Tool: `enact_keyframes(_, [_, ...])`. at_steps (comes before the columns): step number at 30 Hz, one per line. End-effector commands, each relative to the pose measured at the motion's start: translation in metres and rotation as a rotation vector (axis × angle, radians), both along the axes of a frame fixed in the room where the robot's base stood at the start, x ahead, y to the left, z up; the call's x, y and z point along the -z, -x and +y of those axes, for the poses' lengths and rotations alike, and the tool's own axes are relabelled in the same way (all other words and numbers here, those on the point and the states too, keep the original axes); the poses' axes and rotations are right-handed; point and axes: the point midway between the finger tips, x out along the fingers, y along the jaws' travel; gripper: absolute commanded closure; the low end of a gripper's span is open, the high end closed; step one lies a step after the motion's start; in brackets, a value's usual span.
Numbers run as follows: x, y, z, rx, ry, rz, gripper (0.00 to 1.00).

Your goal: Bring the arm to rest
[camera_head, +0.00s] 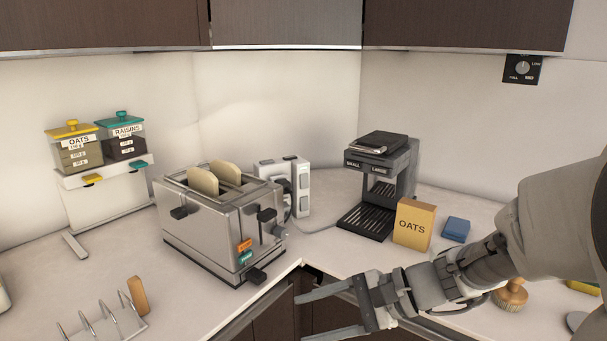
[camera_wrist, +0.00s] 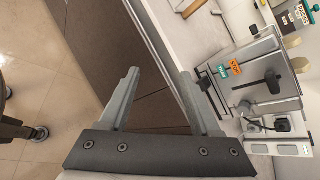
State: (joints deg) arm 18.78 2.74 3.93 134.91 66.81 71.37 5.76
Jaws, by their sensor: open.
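My gripper (camera_head: 318,312) is open and empty, in front of the counter edge at the lower middle of the head view. My arm reaches in from the right side. In the wrist view the two fingers of my gripper (camera_wrist: 160,85) stand apart with cabinet fronts and the counter edge behind them. A steel toaster (camera_head: 215,225) with two bread slices (camera_head: 203,182) stands on the counter to the left of my gripper; the toaster also shows at the right of the wrist view (camera_wrist: 250,75). Nothing touches the fingers.
A wire rack (camera_head: 103,325) is at the front left. Oats (camera_head: 78,150) and raisins (camera_head: 122,140) dispensers stand behind.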

Motion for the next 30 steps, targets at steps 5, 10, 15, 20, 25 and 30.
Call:
enact_keyframes(5, [0.002, 0.050, -0.006, -0.222, 0.308, -0.165, 0.36])
enact_keyframes(10, [0.001, 0.081, -0.031, -0.399, 0.600, -0.337, 0.36])
enact_keyframes(15, [-0.009, 0.098, -0.064, -0.544, 0.882, -0.518, 0.36])
enact_keyframes(20, [-0.026, 0.104, -0.093, -0.638, 1.109, -0.671, 0.36])
enact_keyframes(25, [-0.057, 0.106, -0.115, -0.702, 1.296, -0.795, 0.36])
enact_keyframes(30, [-0.096, 0.106, -0.115, -0.700, 1.285, -0.782, 0.36])
